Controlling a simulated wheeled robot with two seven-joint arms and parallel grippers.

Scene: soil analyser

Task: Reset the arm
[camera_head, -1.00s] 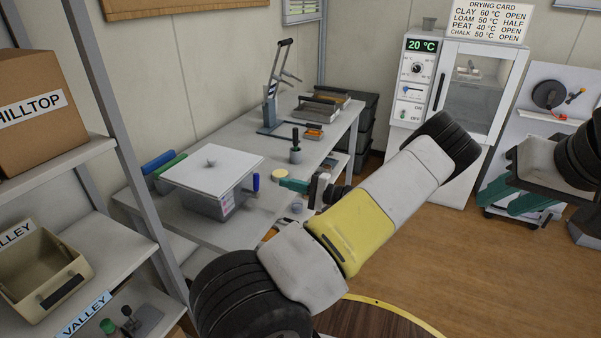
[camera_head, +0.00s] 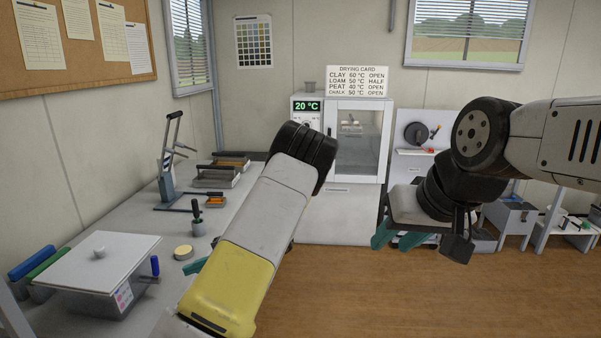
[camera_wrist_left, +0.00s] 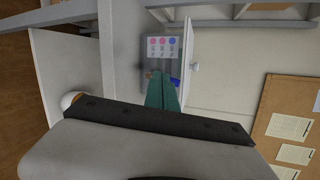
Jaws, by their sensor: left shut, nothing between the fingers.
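My left arm crosses the middle of the head view. A teal tip of my left gripper (camera_head: 194,266) shows beside the arm, above the bench (camera_head: 205,220); the arm hides the rest. In the left wrist view the teal fingers (camera_wrist_left: 163,94) are together with nothing between them. They point toward the lidded box, whose label with coloured dots (camera_wrist_left: 162,47) lies beyond the tips. My right gripper (camera_head: 400,239) hangs at the right in the head view. Its teal fingers stand apart and look empty.
The bench holds a lidded box (camera_head: 100,265), a lever press (camera_head: 170,165), a small tool in a block (camera_head: 197,225) and a round tan disc (camera_head: 183,252). The drying oven (camera_head: 357,150) stands at the back, showing 20 °C.

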